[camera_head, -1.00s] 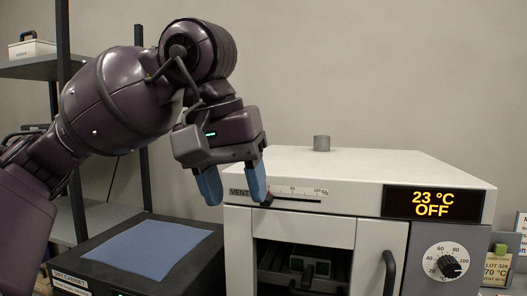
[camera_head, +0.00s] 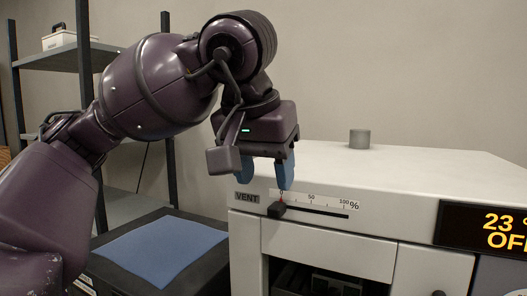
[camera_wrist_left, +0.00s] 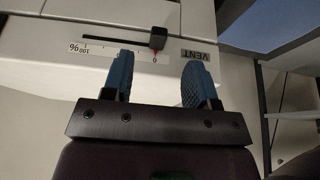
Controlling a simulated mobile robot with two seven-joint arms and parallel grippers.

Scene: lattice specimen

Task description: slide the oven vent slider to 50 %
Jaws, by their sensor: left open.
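The oven's vent slider is a small black knob (camera_head: 277,210) at the left end of a dark slot (camera_head: 325,213). A printed scale (camera_head: 312,199) runs above the slot, and a red pointer on the knob stands at the 0 mark. The knob also shows in the left wrist view (camera_wrist_left: 158,38). My left gripper (camera_head: 266,180) is open and empty, with blue fingers pointing down in front of the panel, just above the knob. In the left wrist view the knob lies beyond the fingertips, between their lines and apart from both. My right gripper is out of view.
A black box with a blue pad (camera_head: 160,250) is at the left, with a shelf rack (camera_head: 68,55) behind.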

